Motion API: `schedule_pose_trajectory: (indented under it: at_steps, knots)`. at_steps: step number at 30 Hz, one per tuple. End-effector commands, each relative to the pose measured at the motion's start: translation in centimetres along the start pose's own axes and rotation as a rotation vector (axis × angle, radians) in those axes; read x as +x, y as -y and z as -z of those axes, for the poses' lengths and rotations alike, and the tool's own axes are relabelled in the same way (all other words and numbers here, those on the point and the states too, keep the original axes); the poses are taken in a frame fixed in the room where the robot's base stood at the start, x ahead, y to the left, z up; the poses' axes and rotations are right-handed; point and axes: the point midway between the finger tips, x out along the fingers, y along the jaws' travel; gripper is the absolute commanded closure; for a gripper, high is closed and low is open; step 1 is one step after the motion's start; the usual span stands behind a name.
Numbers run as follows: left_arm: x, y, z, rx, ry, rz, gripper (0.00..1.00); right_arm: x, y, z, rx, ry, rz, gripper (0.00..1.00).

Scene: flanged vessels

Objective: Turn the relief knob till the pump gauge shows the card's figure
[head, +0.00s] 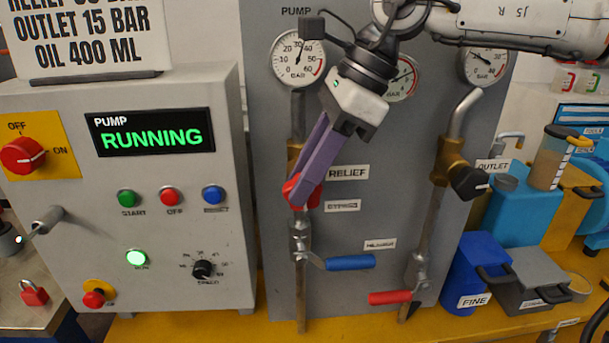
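The red relief knob (290,190) sits on the left pipe of the grey panel, beside the RELIEF label (348,173). My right gripper (303,193) reaches down to it from above, its purple fingers shut on the knob and hiding its middle. The pump gauge (298,59) is above; its needle points roughly upward, slightly right, and the exact reading is too small to tell. The card (90,35) at top left reads OUTLET 15 BAR and OIL 400 ML; its RELIEF line is cut by the frame's top edge. My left gripper is not in view.
The control box (170,245) shows PUMP RUNNING on its display (155,132). My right arm partly covers a middle gauge (403,78). Below the knob are a blue lever (350,262) and a red lever (390,297). A black outlet knob (467,183) is to the right.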

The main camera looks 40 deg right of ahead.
Motion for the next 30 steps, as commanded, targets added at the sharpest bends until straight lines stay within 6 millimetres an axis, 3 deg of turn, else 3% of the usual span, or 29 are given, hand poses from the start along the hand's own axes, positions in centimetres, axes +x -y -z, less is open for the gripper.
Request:
schedule_pose_trajectory:
  at_steps: [8,21,30]
  knots:
    - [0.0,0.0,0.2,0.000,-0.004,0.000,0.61,-1.1,0.1,-0.1,0.000,0.001,0.003,0.74]
    - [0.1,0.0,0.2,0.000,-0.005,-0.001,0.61,-9.0,0.1,-0.1,0.000,0.001,0.003,0.74]
    - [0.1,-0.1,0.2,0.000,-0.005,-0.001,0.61,-10.3,0.0,0.0,0.000,0.000,0.000,0.74]
